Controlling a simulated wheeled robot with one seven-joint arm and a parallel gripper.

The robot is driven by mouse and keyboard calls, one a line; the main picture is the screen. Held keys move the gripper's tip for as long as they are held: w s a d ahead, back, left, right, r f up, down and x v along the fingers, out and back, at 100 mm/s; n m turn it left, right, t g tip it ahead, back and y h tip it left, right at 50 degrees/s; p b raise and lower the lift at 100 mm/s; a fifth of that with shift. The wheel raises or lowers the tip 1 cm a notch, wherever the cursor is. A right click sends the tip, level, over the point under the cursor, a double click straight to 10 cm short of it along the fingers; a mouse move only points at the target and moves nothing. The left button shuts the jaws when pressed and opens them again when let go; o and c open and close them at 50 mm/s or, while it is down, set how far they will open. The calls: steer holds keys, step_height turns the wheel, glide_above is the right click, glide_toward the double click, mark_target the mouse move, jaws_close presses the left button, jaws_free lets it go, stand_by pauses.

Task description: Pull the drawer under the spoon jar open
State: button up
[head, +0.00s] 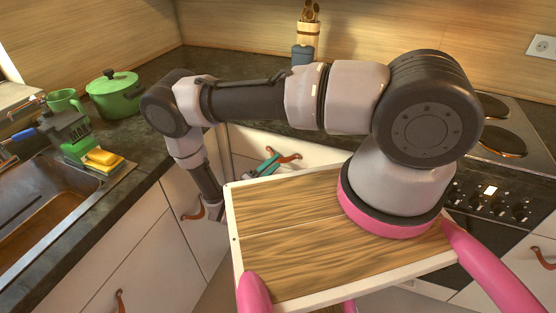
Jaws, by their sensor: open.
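The spoon jar (308,32), light wood with spoons standing in it, is at the back of the counter. Below the counter in the back corner is a white drawer front (243,143) with a brown leather pull (288,157). The drawer looks closed, though my arm and the wooden board hide part of it. My gripper (272,163), with teal fingers, is open close to the left end of this pull. I cannot tell whether it touches the pull or whether the strap is between the fingers.
My arm crosses the view above the wooden board (290,250). A green pot (113,95), a green mug (66,103) and a sink (40,215) are on the left. A stove (510,130) is on the right. Another leather pull (193,213) is on the left cabinet front.

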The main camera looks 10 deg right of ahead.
steer(key=shift+x, duration=1.3)
jaws_close()
stand_by(0.5)
